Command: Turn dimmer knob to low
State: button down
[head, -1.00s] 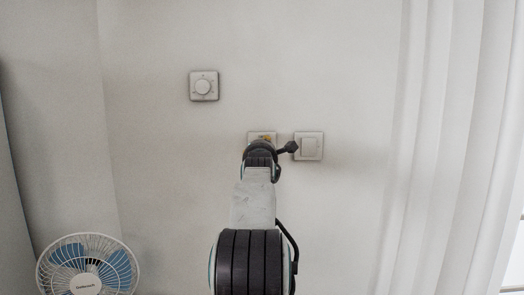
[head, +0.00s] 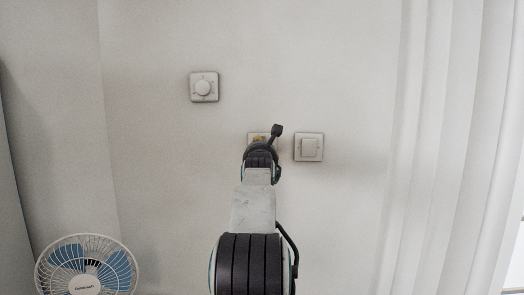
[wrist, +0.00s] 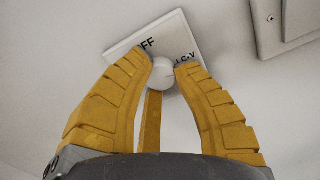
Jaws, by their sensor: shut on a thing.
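The dimmer plate is a white square with a round white knob (wrist: 163,73). Parts of printed words show on the plate (wrist: 125,47) beside the fingertips. In the head view my gripper and arm hide most of this plate (head: 252,135), and the knob cannot be seen there.
A white rocker switch (head: 309,147) is on the wall just right of my gripper. A fan (head: 87,266) stands at lower left. A pale curtain (head: 450,140) hangs at right.

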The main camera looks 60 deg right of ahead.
jog(key=shift+w+f, duration=0.1)
jog(key=shift+f, duration=0.2)
jog(key=c, duration=1.2)
grip_release()
jog(key=o, duration=0.3)
jog(key=shift+r, duration=0.1)
jog(key=v, duration=1.2)
